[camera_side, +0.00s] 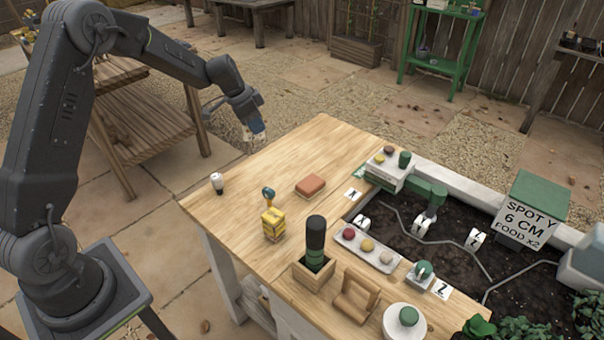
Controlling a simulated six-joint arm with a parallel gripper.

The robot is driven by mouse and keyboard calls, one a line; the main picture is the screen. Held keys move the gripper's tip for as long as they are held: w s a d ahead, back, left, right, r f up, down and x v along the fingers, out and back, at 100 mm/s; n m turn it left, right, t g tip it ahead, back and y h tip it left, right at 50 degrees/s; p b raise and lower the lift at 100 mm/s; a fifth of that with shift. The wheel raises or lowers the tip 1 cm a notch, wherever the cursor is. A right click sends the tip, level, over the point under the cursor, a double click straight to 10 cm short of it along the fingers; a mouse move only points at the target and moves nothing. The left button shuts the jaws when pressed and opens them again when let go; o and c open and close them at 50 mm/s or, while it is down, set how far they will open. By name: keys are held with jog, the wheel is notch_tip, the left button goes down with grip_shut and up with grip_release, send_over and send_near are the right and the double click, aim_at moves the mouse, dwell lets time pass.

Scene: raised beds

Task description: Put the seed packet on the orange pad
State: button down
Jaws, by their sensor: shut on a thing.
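My gripper (250,130) is raised beyond the back left edge of the wooden table, and its jaws are shut. A small item with blue and pale parts, which looks like the seed packet (257,127), is held at the fingertips; its details are too small to read. The orange pad (310,186) is a flat, rounded orange-brown block lying on the tabletop, to the right of and lower in the picture than my gripper. Nothing lies on the pad. The gripper and the item are clearly apart from it.
A wooden holder with a dark bottle (315,245) is in front. A white tray (368,248) sits to the right, beside the soil bed (460,260). The back left tabletop is clear.

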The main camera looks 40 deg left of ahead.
jog(key=d+m+h, duration=0.1)
jog(key=d+m, duration=0.2)
jog(key=d, duration=0.3)
send_near(320, 182)
jog(key=shift+w+d+g, duration=0.3)
jog(key=shift+w+d, duration=0.2)
jog(key=shift+w, duration=0.4)
jog(key=shift+d+f, duration=0.1)
jog(key=shift+f, duration=1.95)
jog(key=shift+f, duration=0.15)
jog(key=c, duration=1.1)
grip_release()
jog(key=shift+o, duration=0.2)
